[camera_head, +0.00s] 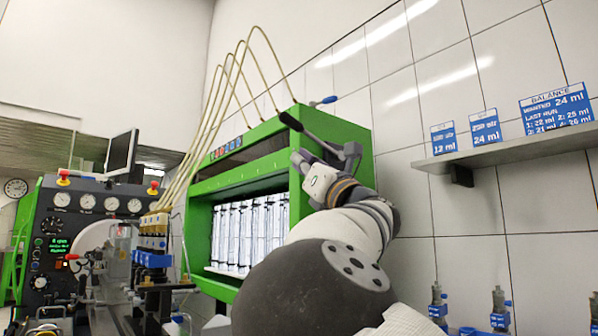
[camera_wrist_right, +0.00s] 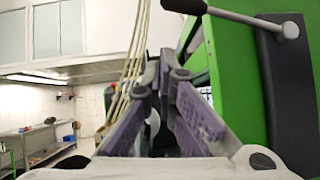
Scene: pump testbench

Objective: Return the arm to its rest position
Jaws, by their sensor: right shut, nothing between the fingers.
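My right arm reaches up from the bottom of the head view toward the green-framed test cabinet (camera_head: 300,195). My right gripper (camera_head: 303,160) is at the cabinet's right side, just below a grey lever with a black handle (camera_head: 290,121). In the right wrist view the gripper's purple-grey fingers (camera_wrist_right: 165,75) are together with nothing held. The lever's grey arm (camera_wrist_right: 250,18) crosses above and to the right of them there, apart from the fingers. My left gripper is not in view.
A dark gauge panel (camera_head: 88,225) and injectors stand at left. Curved tan pipes (camera_head: 215,110) rise over the cabinet. A wall shelf (camera_head: 510,148) with blue signs is at right. Small blue-and-grey parts (camera_head: 500,310) stand below it. The tiled wall between is bare.

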